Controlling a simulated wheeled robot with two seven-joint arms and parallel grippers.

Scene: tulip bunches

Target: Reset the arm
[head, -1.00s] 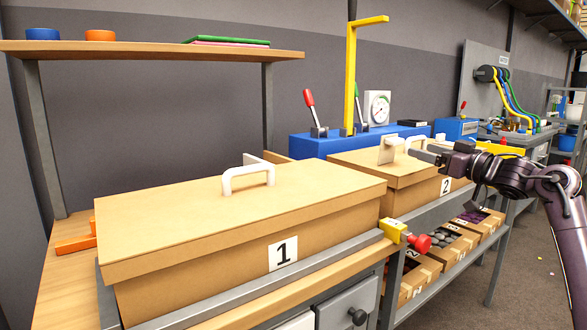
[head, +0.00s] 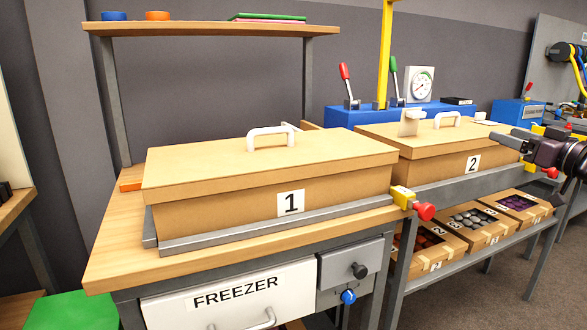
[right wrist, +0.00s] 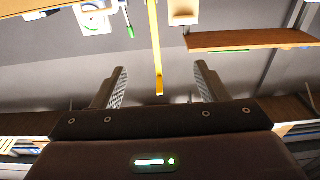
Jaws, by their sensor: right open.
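My right gripper (head: 516,141) comes in from the right edge of the head view, in front of the box marked 2. In the right wrist view my right gripper (right wrist: 160,85) has its two fingers spread wide with nothing between them. A yellow post (right wrist: 154,50) shows beyond the fingers there. Its tip looks to lie between them in the picture, but it is farther off. My left gripper is not in view. The box marked 1 (head: 230,190) and the box marked 2 (head: 430,165) both stand with lids on and white handles up.
A workbench (head: 115,240) with a drawer marked FREEZER (head: 235,295) stands in front. A red knob (head: 425,211) sticks out between the boxes. Smaller numbered boxes (head: 480,235) stand on a low shelf at right. A shelf (head: 215,29) hangs above. Grey floor (head: 500,305) is clear at right.

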